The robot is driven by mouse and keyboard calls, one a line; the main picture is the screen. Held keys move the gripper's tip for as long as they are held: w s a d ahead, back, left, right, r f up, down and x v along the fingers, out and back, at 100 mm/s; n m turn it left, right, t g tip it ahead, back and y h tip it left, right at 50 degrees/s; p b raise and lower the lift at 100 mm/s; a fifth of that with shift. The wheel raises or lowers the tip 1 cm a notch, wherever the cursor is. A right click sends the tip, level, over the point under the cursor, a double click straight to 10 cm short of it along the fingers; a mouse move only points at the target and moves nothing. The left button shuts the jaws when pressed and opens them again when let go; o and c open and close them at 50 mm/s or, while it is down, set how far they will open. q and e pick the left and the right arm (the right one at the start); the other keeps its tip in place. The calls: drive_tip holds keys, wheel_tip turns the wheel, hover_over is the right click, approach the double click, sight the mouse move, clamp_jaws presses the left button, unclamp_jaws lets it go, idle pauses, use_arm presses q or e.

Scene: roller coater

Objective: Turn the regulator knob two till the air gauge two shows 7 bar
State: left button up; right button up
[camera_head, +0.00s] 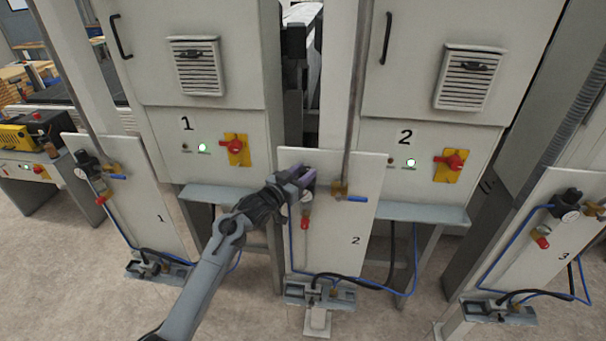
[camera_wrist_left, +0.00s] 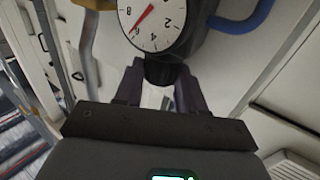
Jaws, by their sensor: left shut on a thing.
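Panel two (camera_head: 340,230) is the middle of the three numbered white panels. My left gripper (camera_head: 298,182) is at its upper left, over the regulator. In the left wrist view my left gripper (camera_wrist_left: 160,95) is shut on the dark regulator knob two (camera_wrist_left: 162,70), with a finger on each side. Air gauge two (camera_wrist_left: 155,20) is just above the knob there, upside down and cut by the top edge. Its red needle points to the lower left, near the 6; the exact reading is unclear. In the head view my gripper hides the knob. My right gripper is not in view.
A blue-handled valve (camera_head: 350,198) is close to the right of the gripper. A red fitting (camera_head: 305,223) hangs below it. Panel one (camera_head: 140,200) and panel three (camera_head: 540,240) stand on either side. Cabinets with red switches are behind.

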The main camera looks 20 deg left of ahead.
use_arm(q)
drive_tip(key=o, duration=1.1)
drive_tip(key=shift+c, duration=0.2)
drive_tip(key=shift+d+f+n+y, duration=0.1)
drive_tip(key=shift+n+y, duration=0.3)
drive_tip(key=shift+y, duration=0.2)
